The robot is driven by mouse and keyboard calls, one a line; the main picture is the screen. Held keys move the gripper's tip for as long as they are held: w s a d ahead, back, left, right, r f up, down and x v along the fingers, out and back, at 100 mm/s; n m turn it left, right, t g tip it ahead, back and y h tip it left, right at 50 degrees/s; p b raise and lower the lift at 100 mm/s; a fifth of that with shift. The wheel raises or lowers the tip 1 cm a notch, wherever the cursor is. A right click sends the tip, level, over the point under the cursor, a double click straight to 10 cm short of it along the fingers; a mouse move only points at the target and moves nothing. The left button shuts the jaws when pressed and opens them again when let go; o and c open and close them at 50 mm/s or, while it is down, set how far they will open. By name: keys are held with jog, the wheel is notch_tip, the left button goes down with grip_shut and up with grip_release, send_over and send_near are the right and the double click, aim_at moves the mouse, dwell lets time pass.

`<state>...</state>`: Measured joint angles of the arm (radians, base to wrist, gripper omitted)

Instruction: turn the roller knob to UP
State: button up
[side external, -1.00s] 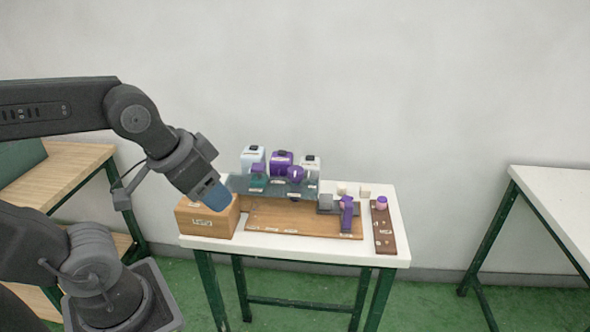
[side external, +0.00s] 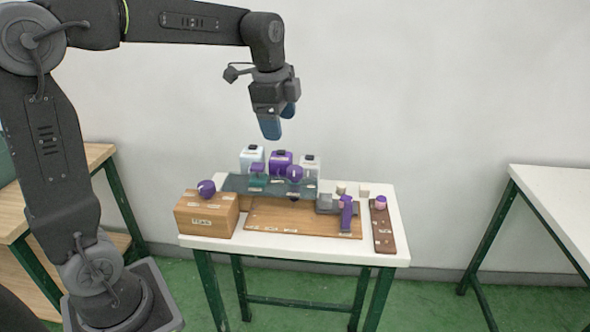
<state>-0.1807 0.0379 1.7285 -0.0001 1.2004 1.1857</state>
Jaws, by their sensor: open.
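My gripper (side external: 279,119) is open and empty, its blue fingertips pointing down in the air above the back of the white table. Several purple parts are in view, and the lettering is too small to tell which is the roller knob. A round purple knob (side external: 206,188) sits on top of the wooden box (side external: 207,222) at the table's left. A purple ball-shaped knob (side external: 294,173) stands at the grey panel (side external: 237,184), below and right of my gripper. A purple-capped piece (side external: 381,202) is on the dark brown strip (side external: 383,236) at the right.
White and purple containers (side external: 281,162) stand in a row at the back, below my gripper. A brown wooden tray (side external: 290,217) lies in the table's middle, with a purple upright piece (side external: 346,214) at its right end. A second white table (side external: 555,205) stands far right.

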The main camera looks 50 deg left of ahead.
aim_at(295, 169)
jog(key=w+a+f+m+g, duration=0.2)
jog(key=w+a+f+m, duration=0.45)
jog(key=w, duration=0.25)
notch_tip(295, 169, down, 13)
jog(key=shift+w+r, duration=0.1)
jog(key=shift+r, duration=0.1)
jog(key=shift+c, duration=0.3)
jog(key=c, duration=0.9)
